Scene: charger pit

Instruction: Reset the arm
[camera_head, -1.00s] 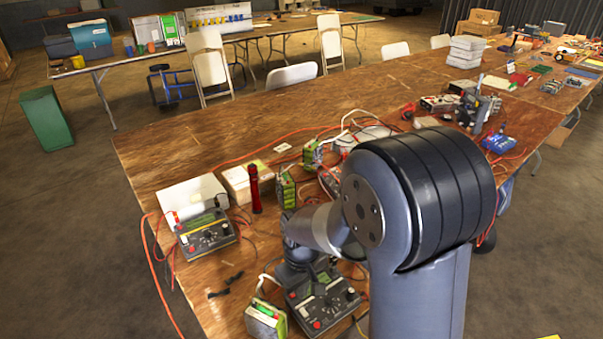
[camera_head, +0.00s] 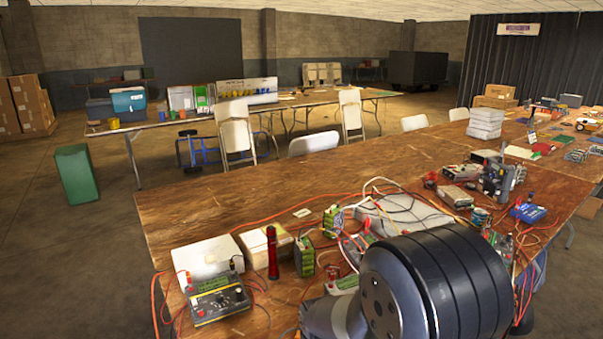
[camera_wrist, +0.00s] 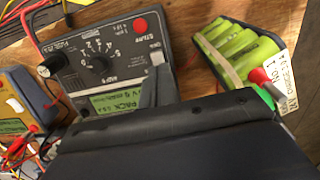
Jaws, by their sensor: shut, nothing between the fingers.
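My arm (camera_head: 430,285) fills the lower right of the head view, bent low over the near part of the wooden table. My gripper is hidden in that view. In the wrist view my gripper (camera_wrist: 155,78) is shut and empty, its grey fingertips in front of a dark charger (camera_wrist: 105,50) with knobs, a red button and a green display. How far apart the fingertips and the charger are, I cannot tell. A green battery pack (camera_wrist: 232,45) lies to the right of the charger, close to my gripper's dark body.
On the table (camera_head: 160,207) stand another charger (camera_head: 218,298), a red flashlight (camera_head: 272,253), a white box (camera_head: 206,257) and several battery packs with loose red cables. A blue device (camera_head: 527,212) sits farther right. A green bin (camera_head: 76,175) stands on the floor at left.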

